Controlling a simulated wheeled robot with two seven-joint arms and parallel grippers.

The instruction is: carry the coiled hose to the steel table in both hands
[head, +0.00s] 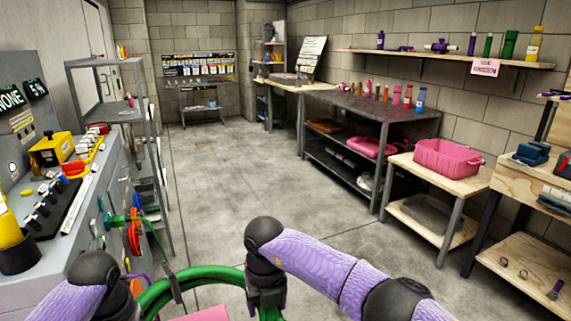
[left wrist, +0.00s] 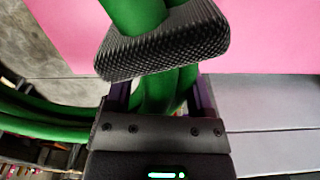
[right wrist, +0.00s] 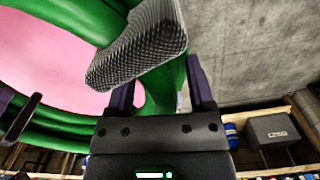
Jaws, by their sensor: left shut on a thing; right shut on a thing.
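The coiled green hose (head: 195,278) shows at the bottom of the head view, held up in front of me between my two arms. My right gripper (head: 266,292) is shut on its right side; the right wrist view shows green hose (right wrist: 72,18) by the ribbed finger pad. My left gripper (left wrist: 160,75) is shut on the hose (left wrist: 135,14) in the left wrist view; in the head view it is mostly hidden at the bottom left. A dark grey metal table (head: 415,122), apparently the steel table, stands along the right wall with bottles on top and shelves below.
Open concrete floor (head: 230,165) runs down the middle. A grey workbench (head: 85,165) with tools and a metal shelf rack (head: 97,64) line the left. A low wooden table (head: 470,175) with a pink bin (head: 447,158) stands right of the dark table. A wall shelf (head: 450,57) hangs above.

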